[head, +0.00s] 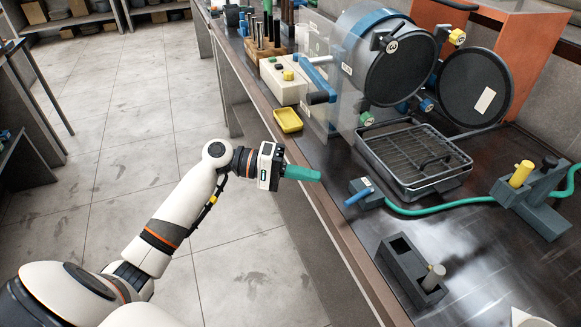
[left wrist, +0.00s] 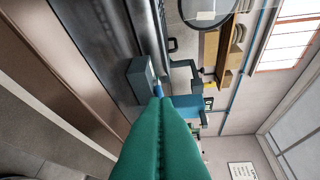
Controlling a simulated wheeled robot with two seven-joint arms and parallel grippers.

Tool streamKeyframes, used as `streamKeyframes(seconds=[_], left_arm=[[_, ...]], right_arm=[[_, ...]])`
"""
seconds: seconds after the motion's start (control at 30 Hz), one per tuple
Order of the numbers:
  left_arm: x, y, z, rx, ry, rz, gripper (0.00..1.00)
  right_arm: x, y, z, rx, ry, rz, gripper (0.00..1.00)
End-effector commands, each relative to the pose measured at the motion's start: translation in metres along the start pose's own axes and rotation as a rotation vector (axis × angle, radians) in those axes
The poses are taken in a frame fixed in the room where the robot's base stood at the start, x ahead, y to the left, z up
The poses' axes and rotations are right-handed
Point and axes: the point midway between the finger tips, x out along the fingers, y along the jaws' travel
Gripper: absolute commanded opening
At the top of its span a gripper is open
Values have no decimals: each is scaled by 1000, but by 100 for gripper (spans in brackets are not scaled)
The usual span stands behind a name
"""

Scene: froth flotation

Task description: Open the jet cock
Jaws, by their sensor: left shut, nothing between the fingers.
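The jet cock looks to be the small grey block (head: 371,193) with a blue lever (head: 358,196) on the bench, joined to a green hose. The lever points left and toward the bench's front edge. My left gripper (head: 317,175), with green fingers, is shut and empty. It is over the bench's front edge, left of the lever and apart from it in the head view. In the left wrist view the fingertips (left wrist: 163,101) overlap the low end of the blue lever, with the grey block (left wrist: 137,76) just beyond; contact cannot be told. My right gripper is not in view.
Behind the cock is a dark tray with a wire rack (head: 420,158). The green hose (head: 440,209) runs right to a grey stand with a yellow knob (head: 521,174). A grey holder (head: 411,272) stands nearer. A yellow dish (head: 289,120) and clear panel lie farther back.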

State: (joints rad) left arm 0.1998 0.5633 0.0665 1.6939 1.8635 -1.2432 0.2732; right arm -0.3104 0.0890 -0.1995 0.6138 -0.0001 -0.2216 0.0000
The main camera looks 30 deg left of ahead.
Motion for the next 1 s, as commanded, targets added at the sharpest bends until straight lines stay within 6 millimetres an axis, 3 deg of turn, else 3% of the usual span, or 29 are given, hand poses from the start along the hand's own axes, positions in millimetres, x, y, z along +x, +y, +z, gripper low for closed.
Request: streamKeyframes(seconds=[0.2, 0.4, 1.0], left_arm=[[43, -2, -5, -3, 1, 0, 0], [59, -1, -23, -2, -1, 0, 0], [67, -1, -29, -2, -7, 1, 0]], right_arm=[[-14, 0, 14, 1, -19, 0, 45], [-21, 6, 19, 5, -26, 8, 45], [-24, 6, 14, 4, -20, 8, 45]])
